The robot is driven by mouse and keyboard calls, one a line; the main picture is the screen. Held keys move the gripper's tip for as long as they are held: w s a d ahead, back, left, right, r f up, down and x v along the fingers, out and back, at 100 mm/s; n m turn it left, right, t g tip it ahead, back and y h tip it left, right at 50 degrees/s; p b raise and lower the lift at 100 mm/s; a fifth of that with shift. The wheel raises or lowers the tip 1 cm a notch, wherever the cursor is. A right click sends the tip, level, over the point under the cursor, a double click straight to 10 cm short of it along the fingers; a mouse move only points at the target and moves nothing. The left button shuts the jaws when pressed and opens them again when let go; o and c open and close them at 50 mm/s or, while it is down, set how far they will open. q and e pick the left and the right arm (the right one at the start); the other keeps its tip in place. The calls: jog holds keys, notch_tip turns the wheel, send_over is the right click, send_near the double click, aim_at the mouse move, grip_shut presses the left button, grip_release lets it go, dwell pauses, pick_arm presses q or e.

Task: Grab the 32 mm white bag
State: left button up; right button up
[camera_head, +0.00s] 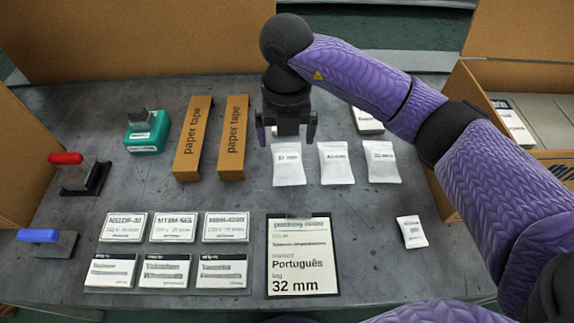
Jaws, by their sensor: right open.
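Three white bags lie in a row: a left bag (288,165), a middle bag (335,163) and a right bag (381,162). Each has a small printed size; the left one's print looks like 32 mm, but the digits are too small to be sure. My right gripper (286,134) points down with its fingers apart and empty, at the top edge of the left bag. I cannot tell its height above the table. An order card (298,255) on the table reads "Português" and "32 mm". My left gripper is out of view.
Two paper tape boxes (233,138) stand left of the gripper, with a green tool (146,132) beyond. Label cards (174,228) lie in front. A small white packet (411,231) lies right. My right arm partly covers a white stack (368,122). A cardboard box (540,140) stands right.

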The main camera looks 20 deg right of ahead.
aim_at(288, 158)
jog(key=f+b, duration=0.1)
jog(key=f, duration=0.3)
jog(key=f+b, duration=0.2)
jog(key=f, duration=0.2)
jog(key=shift+w+d, duration=0.2)
jog(key=shift+r, duration=0.15)
jog(key=c, duration=1.1)
